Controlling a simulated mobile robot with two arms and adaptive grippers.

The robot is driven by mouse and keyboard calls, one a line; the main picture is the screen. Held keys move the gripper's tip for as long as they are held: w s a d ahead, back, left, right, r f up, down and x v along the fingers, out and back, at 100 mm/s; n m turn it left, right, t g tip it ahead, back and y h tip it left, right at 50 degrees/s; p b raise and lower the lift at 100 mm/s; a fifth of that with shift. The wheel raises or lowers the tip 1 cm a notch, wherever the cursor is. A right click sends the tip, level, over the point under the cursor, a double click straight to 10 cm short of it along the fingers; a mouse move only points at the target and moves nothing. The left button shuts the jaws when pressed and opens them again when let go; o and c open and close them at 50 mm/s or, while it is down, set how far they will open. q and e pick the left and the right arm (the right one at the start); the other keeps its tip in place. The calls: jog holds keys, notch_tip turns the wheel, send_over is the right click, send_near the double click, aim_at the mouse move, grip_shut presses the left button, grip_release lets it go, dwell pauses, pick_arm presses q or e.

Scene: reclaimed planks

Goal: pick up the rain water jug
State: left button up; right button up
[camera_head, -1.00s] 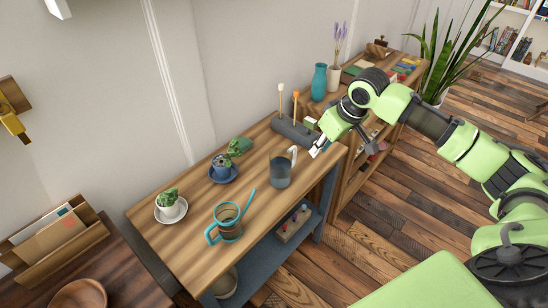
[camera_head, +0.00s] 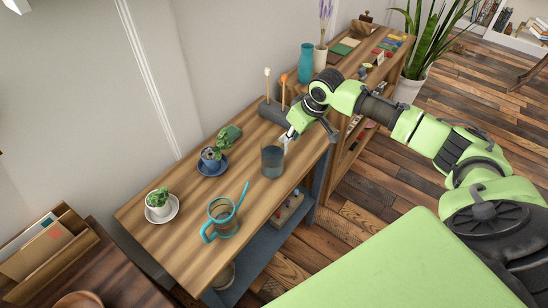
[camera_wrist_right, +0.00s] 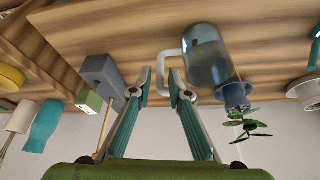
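The rain water jug (camera_head: 272,162) looks like the smoky see-through jug with a pale handle, standing upright on the wooden bench top (camera_head: 180,245). My right gripper (camera_head: 290,137) is at its handle side, up close. In the right wrist view the jug (camera_wrist_right: 208,62) hangs upside down in the picture, and its white handle (camera_wrist_right: 161,72) shows between the two fingers of the right gripper (camera_wrist_right: 161,86). The fingers are apart, with a gap seen beside the handle. In the head view the gripper partly hides the handle. My left gripper is in neither view.
A teal-handled watering can (camera_head: 222,216) stands in front of the jug. A blue-potted plant (camera_head: 211,158) and a white-potted one (camera_head: 158,202) stand to the left. A grey block (camera_head: 272,112) with upright sticks is behind the gripper. Bare wood lies between the pots and the can.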

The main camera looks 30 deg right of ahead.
aim_at(286, 152)
jog(key=x, duration=0.4)
jog(key=shift+w+a+f, duration=0.15)
jog(key=shift+w, duration=0.2)
grip_shut()
jog(key=shift+r, duration=0.25)
